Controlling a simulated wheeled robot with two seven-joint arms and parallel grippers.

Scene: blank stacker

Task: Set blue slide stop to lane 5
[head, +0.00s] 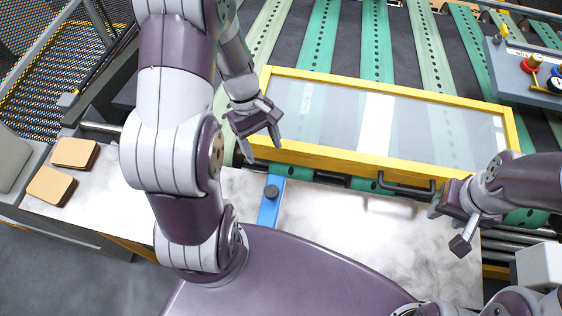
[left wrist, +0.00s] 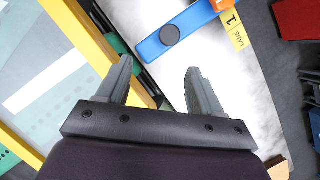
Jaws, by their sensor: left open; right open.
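The blue slide stop (head: 269,203) lies across the pale worktop near the middle of the head view, with a dark round knob (head: 272,191) on it. In the left wrist view the blue slide stop (left wrist: 178,32) lies ahead of the fingertips, beside a yellow label (left wrist: 236,30) reading "LANE 1". My left gripper (head: 262,152) is open and empty, above the yellow frame edge, just up and left of the stop. Its fingers (left wrist: 160,72) show apart in the left wrist view. My right gripper (head: 450,229) is open at the right, near a dark handle. Lane 5 markings are not visible.
A yellow-framed clear guard (head: 380,160) with a dark handle (head: 405,188) lies behind the worktop (head: 340,225). Green perforated belts (head: 375,40) run behind it. Two tan blocks (head: 75,153) sit at the left. A control box with a red button (head: 531,63) stands at the upper right.

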